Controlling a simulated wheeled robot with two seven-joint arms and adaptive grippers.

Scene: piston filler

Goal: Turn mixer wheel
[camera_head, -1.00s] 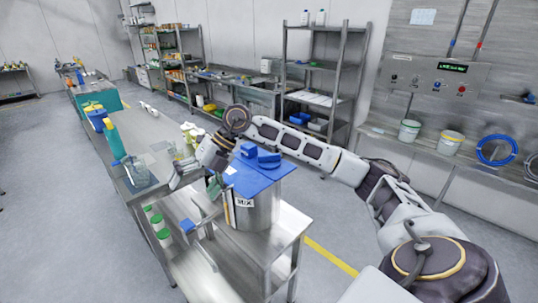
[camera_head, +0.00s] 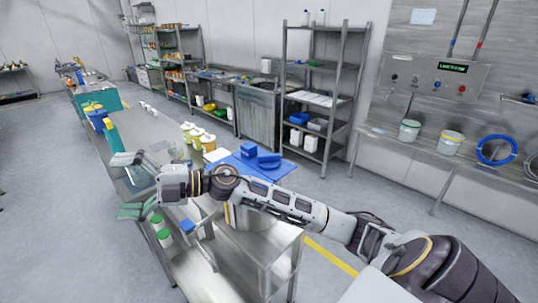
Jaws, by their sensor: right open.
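My right gripper (camera_head: 123,185) is wide open and empty, left of the mixer. Its fingers are spread and point left, above the table's left side. It is apart from the handle. My left gripper is not in view.
White jars with yellow lids (camera_head: 197,138) stand behind the arm. Green-lidded jars (camera_head: 160,230) stand below the gripper. A steel rack (camera_head: 322,85) is behind. Floor to the left is free.

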